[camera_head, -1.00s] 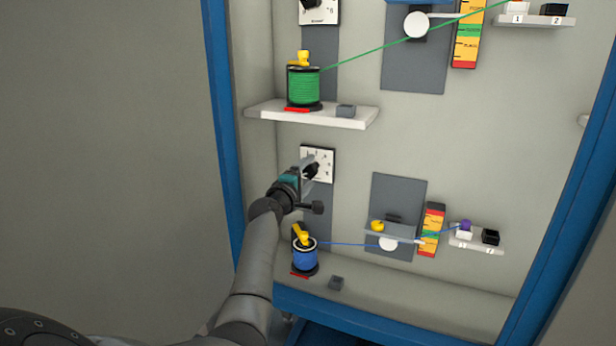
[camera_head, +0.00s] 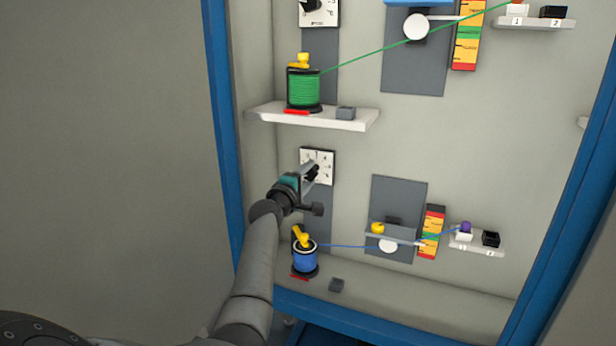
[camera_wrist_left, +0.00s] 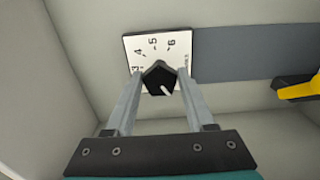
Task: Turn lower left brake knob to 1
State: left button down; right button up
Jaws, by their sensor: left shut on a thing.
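The lower left brake knob (camera_wrist_left: 158,79) is black with a white pointer mark. It sits on a white dial plate (camera_head: 324,160) above the blue spool, and the plate's numbers 3, 4, 5 and 6 show in the left wrist view (camera_wrist_left: 146,44). My left gripper (camera_head: 313,173) is at the dial, its fingers on both sides of the knob, shut on it. In the left wrist view the pointer slants toward the lower right, away from the visible numbers. The rest of the scale is hidden or out of view. My right gripper is not in view.
A white shelf (camera_head: 310,117) with a green spool (camera_head: 303,88) juts out above the dial. A blue spool (camera_head: 305,257) with a yellow top stands below my gripper. A grey panel (camera_head: 408,190) with a scale is to the right. A blue frame (camera_head: 222,110) edges the cabinet.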

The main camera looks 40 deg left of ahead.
pick_arm(q)
jog(key=shift+m, duration=0.4)
jog(key=m+b, duration=0.1)
jog(key=m, duration=0.1)
jog(key=shift+f+m, duration=0.1)
jog(key=shift+m, duration=2.4)
jog(key=shift+c, duration=1.5)
grip_release()
jog(key=shift+s+d, duration=0.2)
jog(key=shift+s, duration=0.35)
jog(key=p+v, duration=0.2)
jog(key=v, duration=1.2)
jog(key=shift+p, duration=0.35)
